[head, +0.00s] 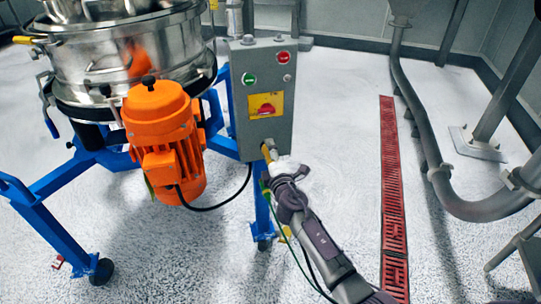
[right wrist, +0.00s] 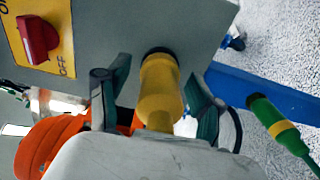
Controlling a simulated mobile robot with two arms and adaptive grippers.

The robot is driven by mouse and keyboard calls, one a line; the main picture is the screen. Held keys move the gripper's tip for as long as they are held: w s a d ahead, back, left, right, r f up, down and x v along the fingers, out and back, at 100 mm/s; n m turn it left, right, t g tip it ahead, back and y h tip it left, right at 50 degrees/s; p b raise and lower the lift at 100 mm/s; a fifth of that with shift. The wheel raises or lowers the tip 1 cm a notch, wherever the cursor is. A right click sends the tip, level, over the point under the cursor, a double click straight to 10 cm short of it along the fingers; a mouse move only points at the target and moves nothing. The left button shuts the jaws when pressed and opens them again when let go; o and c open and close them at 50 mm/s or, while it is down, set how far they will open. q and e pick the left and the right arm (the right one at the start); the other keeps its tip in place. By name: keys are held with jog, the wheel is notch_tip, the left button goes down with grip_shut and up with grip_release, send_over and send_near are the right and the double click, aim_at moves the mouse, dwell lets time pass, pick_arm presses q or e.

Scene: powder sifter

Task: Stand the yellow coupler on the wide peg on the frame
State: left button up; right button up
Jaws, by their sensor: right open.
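The yellow coupler (right wrist: 160,88) is between the two fingers of my right gripper (right wrist: 158,103) in the right wrist view. Its dark end meets the lower part of the grey control box. My right gripper is open, with a finger on either side of the coupler; I cannot tell whether either touches it. In the head view, my right gripper (head: 274,165) is just below the control box, and a bit of the yellow coupler (head: 267,152) shows at its tip. The blue frame (head: 65,176) carries the sifter. I cannot pick out the wide peg. My left gripper is not in view.
The grey control box (head: 263,130) with buttons and a red switch is right above my gripper. The orange motor (head: 165,140) is to its left. A green-and-yellow cable end (right wrist: 275,122) is at the right. The floor (head: 340,150) is clear up to the red drain (head: 393,190).

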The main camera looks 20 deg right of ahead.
dwell(0.5)
jog(key=shift+c, duration=0.3)
grip_shut()
jog(key=shift+s, duration=0.1)
